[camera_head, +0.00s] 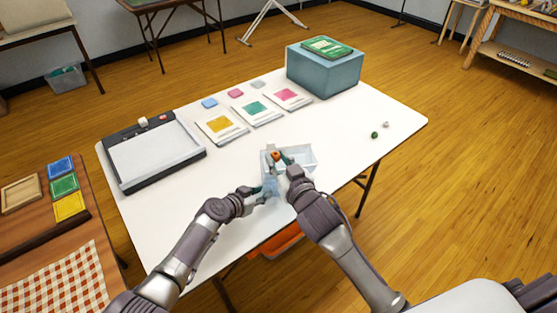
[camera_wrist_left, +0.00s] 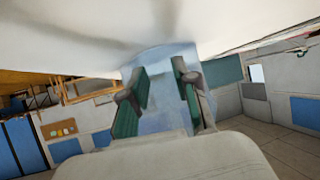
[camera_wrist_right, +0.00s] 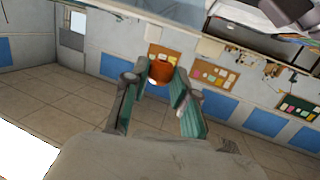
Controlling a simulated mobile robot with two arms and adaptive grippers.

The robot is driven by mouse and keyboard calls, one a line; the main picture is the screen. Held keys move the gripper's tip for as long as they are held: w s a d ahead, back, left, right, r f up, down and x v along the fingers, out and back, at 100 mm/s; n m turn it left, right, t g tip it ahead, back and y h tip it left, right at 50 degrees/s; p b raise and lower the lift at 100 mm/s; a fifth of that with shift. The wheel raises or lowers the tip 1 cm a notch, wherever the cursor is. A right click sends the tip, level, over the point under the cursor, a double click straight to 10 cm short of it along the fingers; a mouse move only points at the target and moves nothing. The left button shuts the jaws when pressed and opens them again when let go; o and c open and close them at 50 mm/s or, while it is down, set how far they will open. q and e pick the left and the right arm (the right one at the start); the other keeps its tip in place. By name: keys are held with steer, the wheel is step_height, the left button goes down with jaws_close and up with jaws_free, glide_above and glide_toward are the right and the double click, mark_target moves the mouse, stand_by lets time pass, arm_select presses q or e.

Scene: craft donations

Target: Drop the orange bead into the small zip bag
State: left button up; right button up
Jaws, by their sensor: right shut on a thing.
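The orange bead (camera_head: 276,155) is between the fingertips of my right gripper (camera_head: 281,160), which is shut on it above the table. In the right wrist view the bead (camera_wrist_right: 160,70) shows between the green finger pads. The clear, bluish small zip bag (camera_head: 270,180) stands just below the bead in the head view, near the table's front edge. My left gripper (camera_head: 262,196) is beside the bag's lower part. In the left wrist view its fingers (camera_wrist_left: 164,82) are apart, with the bluish film between and behind them. I cannot tell whether the bead is over the bag's mouth.
A clear tray (camera_head: 311,160) sits right behind my right gripper. A green bead (camera_head: 374,135) and a pale bead (camera_head: 386,124) lie at the right. Coloured cards, a blue box (camera_head: 325,75) and a paper trimmer (camera_head: 154,153) are farther back. The table's right middle is clear.

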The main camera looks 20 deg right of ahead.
arm_select(q)
jaws_close()
steer(key=o, duration=1.2)
jaws_free()
steer(key=shift+r, duration=0.1)
arm_select(e)
steer(key=shift+w+d, duration=0.15)
steer(key=shift+d, duration=0.15)
arm_select(q)
steer(key=shift+r+p, duration=0.5)
steer(key=shift+p, duration=0.1)
arm_select(e)
steer(key=shift+w+d+f, duration=0.1)
steer(key=shift+w+d, duration=0.4)
steer(key=shift+d, duration=0.65)
steer(key=shift+w+d+f, duration=0.1)
steer(key=shift+w+d, duration=0.35)
steer(key=shift+d, duration=0.65)
steer(key=shift+w+d, duration=0.5)
steer(key=shift+d, duration=0.65)
arm_select(q)
steer(key=shift+f, duration=0.1)
arm_select(e)
steer(key=shift+f, duration=0.15)
arm_select(q)
steer(key=shift+f+b, duration=0.2)
steer(key=shift+b, duration=0.1)
arm_select(e)
steer(key=shift+f, duration=0.5)
